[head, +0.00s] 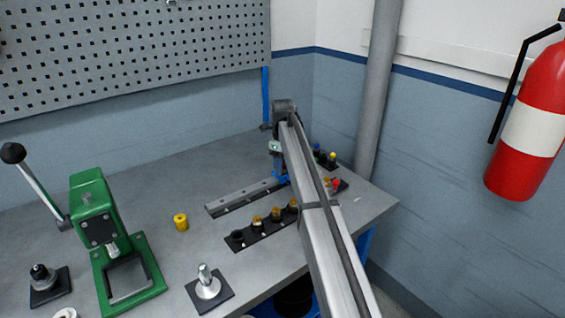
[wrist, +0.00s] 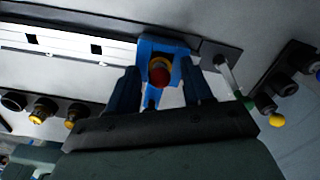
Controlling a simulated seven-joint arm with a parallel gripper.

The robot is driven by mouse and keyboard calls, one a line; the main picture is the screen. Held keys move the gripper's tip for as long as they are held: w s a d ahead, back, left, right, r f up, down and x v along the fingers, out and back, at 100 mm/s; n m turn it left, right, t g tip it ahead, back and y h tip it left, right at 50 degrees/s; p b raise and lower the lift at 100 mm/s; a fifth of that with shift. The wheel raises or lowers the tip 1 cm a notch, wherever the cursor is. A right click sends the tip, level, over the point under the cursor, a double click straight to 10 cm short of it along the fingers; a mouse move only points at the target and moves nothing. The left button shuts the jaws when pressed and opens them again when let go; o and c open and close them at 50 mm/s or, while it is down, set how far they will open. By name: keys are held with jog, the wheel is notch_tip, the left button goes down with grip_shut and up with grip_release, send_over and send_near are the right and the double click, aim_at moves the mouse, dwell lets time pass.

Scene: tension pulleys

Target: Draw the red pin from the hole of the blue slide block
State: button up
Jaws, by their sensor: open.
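The blue slide block (wrist: 176,47) sits on the pale rail (wrist: 60,43) in the wrist view. The red pin (wrist: 160,76) shows as a round red head in the block, with a yellow ring around its upper side. My gripper (wrist: 161,82) is open, with one dark finger on each side of the red pin. Gaps show between the fingers and the pin head. In the head view, the blue block (head: 282,179) shows only in part on the rail (head: 240,197), below my gripper. My arm hides much of this area, and I cannot make out the red pin there.
A dark rack (head: 238,240) with several knobs lies in front of the rail. A rack with yellow and red caps (head: 336,184) stands to the right. A lever with a green end (wrist: 240,96) is right of the fingers. A green press (head: 95,215) and yellow cylinder (head: 181,222) stand left.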

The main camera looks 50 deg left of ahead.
jog(key=shift+c, duration=0.3)
grip_shut()
jog(key=shift+r, duration=2)
dwell(1.0)
jog(key=shift+r, duration=0.45)
jog(key=shift+r, duration=0.1)
jog(key=shift+r, duration=1.9)
